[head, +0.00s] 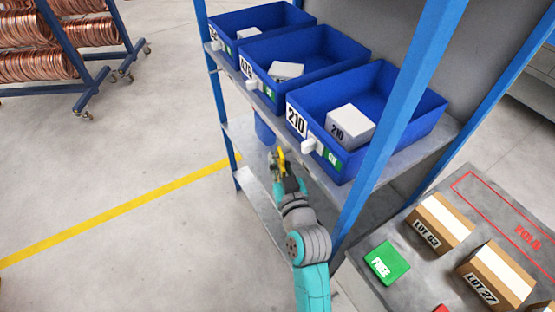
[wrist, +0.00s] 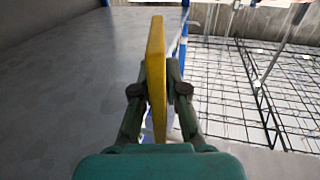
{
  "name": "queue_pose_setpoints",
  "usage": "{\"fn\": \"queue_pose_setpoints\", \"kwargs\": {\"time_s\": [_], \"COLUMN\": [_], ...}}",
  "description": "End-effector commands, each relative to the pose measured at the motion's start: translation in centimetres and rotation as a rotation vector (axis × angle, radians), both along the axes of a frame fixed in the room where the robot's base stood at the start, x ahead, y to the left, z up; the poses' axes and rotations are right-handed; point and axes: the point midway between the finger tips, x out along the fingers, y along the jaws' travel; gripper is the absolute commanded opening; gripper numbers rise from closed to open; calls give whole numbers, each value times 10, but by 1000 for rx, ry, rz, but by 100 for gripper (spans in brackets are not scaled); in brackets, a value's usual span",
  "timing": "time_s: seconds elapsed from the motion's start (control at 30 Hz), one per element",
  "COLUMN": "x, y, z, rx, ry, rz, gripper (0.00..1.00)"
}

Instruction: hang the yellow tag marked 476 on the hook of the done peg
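My gripper (head: 281,166) is shut on the yellow tag (wrist: 155,75), which stands edge-on between its two fingers in the wrist view. The tag also shows as a small yellow shape in the head view (head: 281,157). Its number cannot be read from either view. The gripper is in front of the blue rack, below the upper shelf and to the left of the bin marked 210. A white peg-like piece (head: 308,146) sticks out at the front of that bin, and similar ones show at the other bins. I cannot pick out the done peg or its hook.
Three blue bins, one marked 210 (head: 298,120), stand on the upper shelf with white boxes inside. A blue post (head: 398,105) rises right of my arm. A table (head: 415,290) with cartons stands at the lower right. The floor (head: 120,160) at left is open.

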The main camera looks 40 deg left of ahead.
Motion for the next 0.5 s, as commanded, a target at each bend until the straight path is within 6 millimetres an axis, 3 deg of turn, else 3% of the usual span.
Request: {"fn": "queue_pose_setpoints", "kwargs": {"time_s": [0.07, 0.5], "x": [0, -6], "y": [0, -8], "z": [0, -1], "rx": [0, 0], "ry": [0, 1], "rz": [0, 0], "gripper": [35, 35]}}
